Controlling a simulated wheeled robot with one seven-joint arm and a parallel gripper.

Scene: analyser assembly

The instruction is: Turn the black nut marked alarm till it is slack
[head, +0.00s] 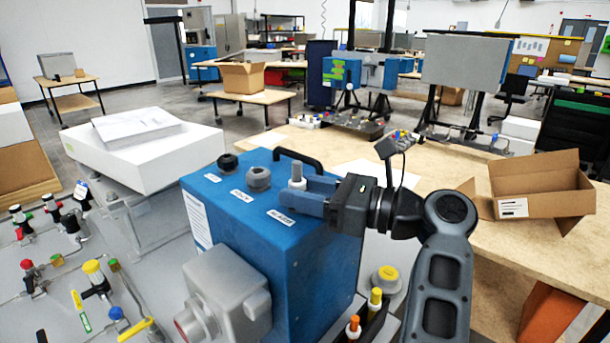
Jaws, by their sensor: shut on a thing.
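A blue analyser box (290,270) stands in the middle of the head view with a row of fittings on top. A black nut (228,161) sits at the far left of the row, a grey fitting (258,178) in the middle. My gripper (303,193) is shut around the rightmost fitting, whose pale grey stem (297,172) rises above the blue-grey fingers. The fingers hide the part they grip, so I cannot tell its colour. A white label (280,217) lies in front of it; its lettering is too small to read surely.
A black handle (298,157) arches behind the fittings. A grey housing (225,290) juts from the box's front. Valves and pipes cover the panel at left. An open cardboard box (545,195) sits on the wooden table at right.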

